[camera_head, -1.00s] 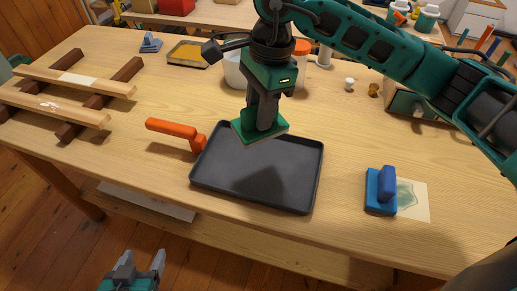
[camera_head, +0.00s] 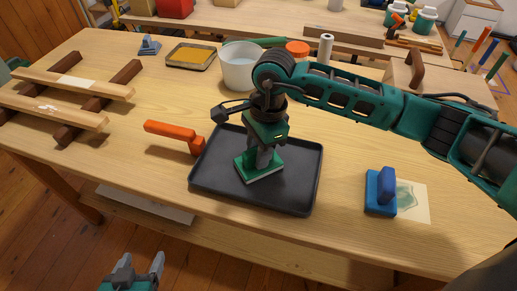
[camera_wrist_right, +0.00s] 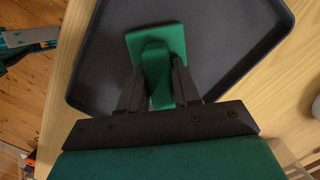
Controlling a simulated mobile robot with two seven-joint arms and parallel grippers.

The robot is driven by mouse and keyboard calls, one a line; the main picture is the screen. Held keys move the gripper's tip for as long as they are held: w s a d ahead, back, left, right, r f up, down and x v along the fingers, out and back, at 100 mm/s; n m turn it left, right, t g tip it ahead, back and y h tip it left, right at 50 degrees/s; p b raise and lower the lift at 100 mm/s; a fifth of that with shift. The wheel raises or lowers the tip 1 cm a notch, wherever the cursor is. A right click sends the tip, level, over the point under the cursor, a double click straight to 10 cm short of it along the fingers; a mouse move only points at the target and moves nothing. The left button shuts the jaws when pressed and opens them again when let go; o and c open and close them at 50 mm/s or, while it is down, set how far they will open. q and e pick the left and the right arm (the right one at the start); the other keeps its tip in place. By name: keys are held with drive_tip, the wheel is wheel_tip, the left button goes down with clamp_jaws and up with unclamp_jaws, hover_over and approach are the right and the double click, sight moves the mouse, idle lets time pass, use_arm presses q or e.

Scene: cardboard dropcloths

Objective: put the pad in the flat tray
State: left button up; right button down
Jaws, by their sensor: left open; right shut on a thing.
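The flat tray (camera_head: 215,182) is dark grey with a low rim and lies near the table's front edge. The green pad (camera_head: 247,174) has an upright green grip and a flat square base. My right gripper (camera_head: 263,157) is shut on its grip from above. The pad is inside the tray's outline, at or very close to its floor; I cannot tell whether it touches. In the right wrist view the pad (camera_wrist_right: 170,36) shows between the fingers, over the tray floor (camera_wrist_right: 105,60). My left gripper (camera_head: 138,272) is open and empty, low in front of the table.
An orange-handled tool (camera_head: 172,134) lies at the tray's left rim. A white bucket (camera_head: 238,68) and a yellow-filled tray (camera_head: 192,56) are behind. Wooden slats (camera_head: 60,80) lie at left.

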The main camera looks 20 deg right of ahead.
drive_tip(key=shift+f, duration=0.15)
drive_tip(key=c, duration=0.8)
unclamp_jaws()
drive_tip(key=shift+r, duration=0.3)
wheel_tip(320, 180, up, 12)
drive_tip(key=d, duration=0.1)
drive_tip(key=shift+w+d+f, duration=0.15)
drive_tip(key=shift+d, duration=0.2)
drive_tip(key=shift+f, duration=0.1)
